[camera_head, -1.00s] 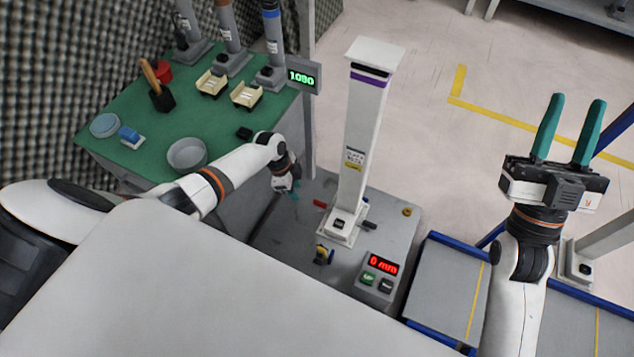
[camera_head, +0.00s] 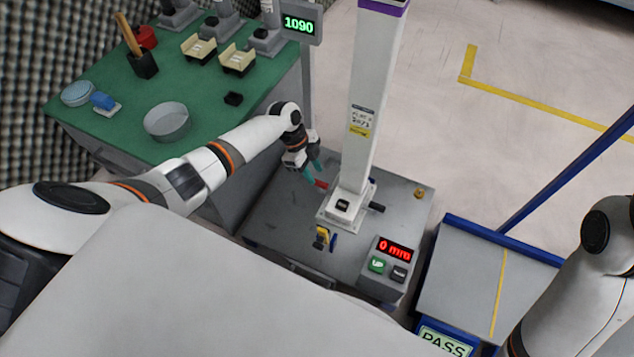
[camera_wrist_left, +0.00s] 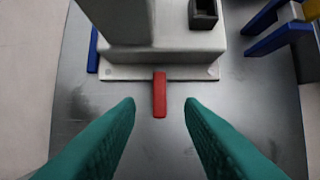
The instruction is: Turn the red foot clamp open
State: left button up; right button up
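The red foot clamp (camera_head: 321,184) is a small red bar at the left side of the white column's foot plate (camera_head: 336,218). In the left wrist view the red clamp (camera_wrist_left: 159,95) points straight out from the plate's edge toward me. My left gripper (camera_head: 315,172) is just left of the clamp in the head view. In the wrist view its green fingers (camera_wrist_left: 160,108) are open, one on each side of the clamp, with gaps on both sides. Only my right arm shows, at the right edge; its gripper is out of view.
A black clamp (camera_head: 377,208) and a blue one (camera_wrist_left: 92,50) are on other sides of the foot. A yellow and blue part (camera_head: 323,238) stands in front. The button box (camera_head: 387,266) reads 0 mm. A green table (camera_head: 110,125) is left.

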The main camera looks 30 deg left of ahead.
aim_at(319, 181)
pick_arm(q)
jog(key=shift+b+x, duration=0.7)
jog(key=shift+x, duration=1.05)
jog(key=shift+c, duration=0.5)
grip_shut()
